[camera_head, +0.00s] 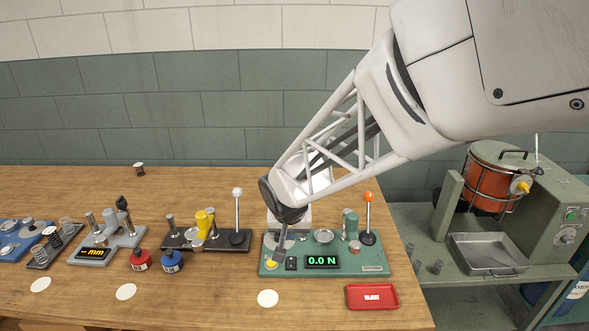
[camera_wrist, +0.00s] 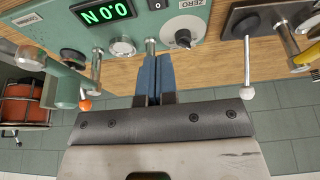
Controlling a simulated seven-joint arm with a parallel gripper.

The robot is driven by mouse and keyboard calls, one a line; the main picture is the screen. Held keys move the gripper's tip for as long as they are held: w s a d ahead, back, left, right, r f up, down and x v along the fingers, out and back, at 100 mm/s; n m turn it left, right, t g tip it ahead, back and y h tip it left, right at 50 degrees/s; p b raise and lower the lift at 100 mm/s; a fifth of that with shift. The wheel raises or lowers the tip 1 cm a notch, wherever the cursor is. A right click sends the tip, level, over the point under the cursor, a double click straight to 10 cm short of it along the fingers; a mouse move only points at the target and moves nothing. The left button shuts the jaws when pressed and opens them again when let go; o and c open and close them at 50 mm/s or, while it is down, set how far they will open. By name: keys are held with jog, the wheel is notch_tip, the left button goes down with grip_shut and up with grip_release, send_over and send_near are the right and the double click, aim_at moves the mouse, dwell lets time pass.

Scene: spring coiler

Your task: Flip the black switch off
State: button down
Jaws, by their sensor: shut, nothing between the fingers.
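The black switch (camera_head: 291,263) is a small dark block on the front of the green tester (camera_head: 375,267), just left of its lit display (camera_head: 323,261), which reads 0.0 N. A yellow button (camera_head: 271,264) lies left of the switch. My gripper (camera_head: 278,257) points down over the tester's left part, close to the switch and the button. I cannot tell whether it touches either. In the wrist view its two blue fingers (camera_wrist: 152,66) are shut together with nothing between them.
An orange-knobbed lever (camera_head: 368,215) stands at the tester's right rear, and a white-knobbed lever (camera_head: 238,210) stands to its left. A red tray (camera_head: 371,297) and a white disc (camera_head: 268,298) lie in front. Bare wood lies between them.

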aim_at(291, 258)
jog(key=shift+s+x, duration=0.2)
jog(key=shift+x, duration=2.55)
jog(key=shift+s+x, duration=0.2)
jog(key=shift+x, duration=2.55)
jog(key=shift+f, duration=0.2)
